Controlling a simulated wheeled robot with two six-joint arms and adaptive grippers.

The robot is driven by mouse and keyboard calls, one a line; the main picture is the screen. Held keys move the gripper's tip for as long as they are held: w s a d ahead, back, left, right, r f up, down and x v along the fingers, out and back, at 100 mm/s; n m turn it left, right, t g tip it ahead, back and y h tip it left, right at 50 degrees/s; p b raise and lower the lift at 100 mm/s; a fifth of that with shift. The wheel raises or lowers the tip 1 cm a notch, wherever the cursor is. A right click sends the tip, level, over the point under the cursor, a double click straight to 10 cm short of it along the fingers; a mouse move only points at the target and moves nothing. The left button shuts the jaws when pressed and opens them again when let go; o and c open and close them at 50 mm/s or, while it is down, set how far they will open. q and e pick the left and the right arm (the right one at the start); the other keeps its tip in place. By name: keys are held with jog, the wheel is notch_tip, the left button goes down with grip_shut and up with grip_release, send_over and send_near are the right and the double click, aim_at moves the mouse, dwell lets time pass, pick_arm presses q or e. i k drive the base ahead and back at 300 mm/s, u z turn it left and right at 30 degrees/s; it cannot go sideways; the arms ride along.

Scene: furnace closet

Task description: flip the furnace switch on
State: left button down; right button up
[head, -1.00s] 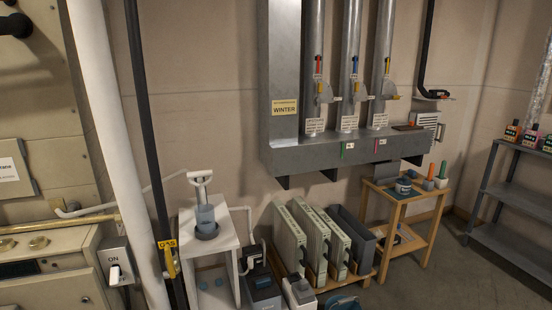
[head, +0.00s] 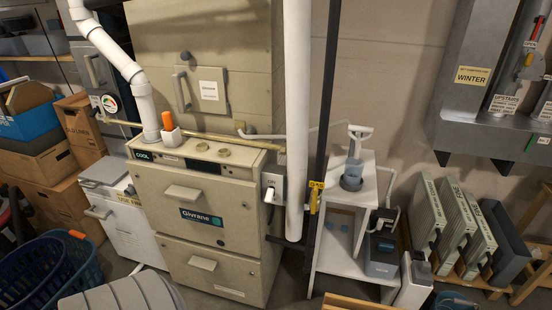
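The furnace (head: 205,215) is a beige cabinet with a dark nameplate, left of centre in the head view. The furnace switch (head: 272,186) is a small grey box on the furnace's right side, with a white toggle (head: 269,196). The toggle appears to point down, but the lettering on the box is too small to read. Neither of my grippers is in view, and nothing is touching the switch.
A white vertical pipe (head: 297,120) and a dark pipe with a yellow gas valve (head: 314,198) stand just right of the switch. A white stand (head: 345,220) is further right. Laundry baskets (head: 75,265) and cardboard boxes (head: 75,130) crowd the left side.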

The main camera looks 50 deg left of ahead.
aim_at(269, 194)
jog(key=z, duration=1.1)
jog(key=i, duration=1.5)
jog(key=u, duration=3.7)
